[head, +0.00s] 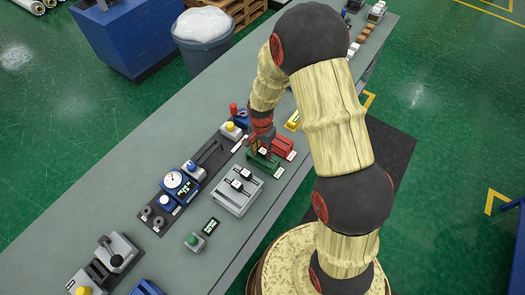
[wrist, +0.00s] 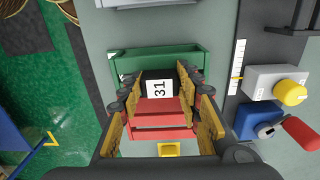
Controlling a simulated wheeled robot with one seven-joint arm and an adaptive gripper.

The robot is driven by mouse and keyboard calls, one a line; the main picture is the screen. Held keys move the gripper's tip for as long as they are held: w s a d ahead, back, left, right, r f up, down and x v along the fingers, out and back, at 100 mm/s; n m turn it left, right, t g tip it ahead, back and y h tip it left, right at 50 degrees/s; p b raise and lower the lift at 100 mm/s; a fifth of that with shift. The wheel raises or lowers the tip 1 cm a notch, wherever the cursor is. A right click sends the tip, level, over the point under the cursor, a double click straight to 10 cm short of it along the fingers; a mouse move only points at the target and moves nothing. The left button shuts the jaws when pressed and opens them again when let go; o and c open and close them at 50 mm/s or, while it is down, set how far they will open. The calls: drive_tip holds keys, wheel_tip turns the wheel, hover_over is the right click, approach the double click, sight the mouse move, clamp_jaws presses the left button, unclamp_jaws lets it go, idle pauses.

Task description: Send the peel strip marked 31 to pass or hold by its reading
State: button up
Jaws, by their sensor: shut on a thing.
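My gripper (wrist: 157,86) is shut on a dark piece with a white label reading 31, the peel strip (wrist: 158,88), held between its two fingers. In the head view my gripper (head: 263,143) is over the green tray (head: 262,164). In the wrist view the strip is over the near part of the green tray (wrist: 125,62), by the red tray (wrist: 160,122). I cannot tell whether the strip touches either tray. The red tray (head: 283,146) stands just right of the green one in the head view. Their labels are too small to read.
A blue gauge unit (head: 181,184) with a dial and small display stands left of the trays. A grey two-slot block (head: 238,190) is in front. A yellow tray (head: 293,121) lies behind. A yellow-knobbed unit (wrist: 275,87) and red handle (wrist: 303,132) are on the wrist view's right.

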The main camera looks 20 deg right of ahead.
drive_tip(key=shift+f, duration=0.1)
drive_tip(key=o, duration=1.2)
drive_tip(key=shift+o, duration=0.2)
wheel_tip(320, 180, up, 12)
drive_tip(key=shift+a, duration=0.1)
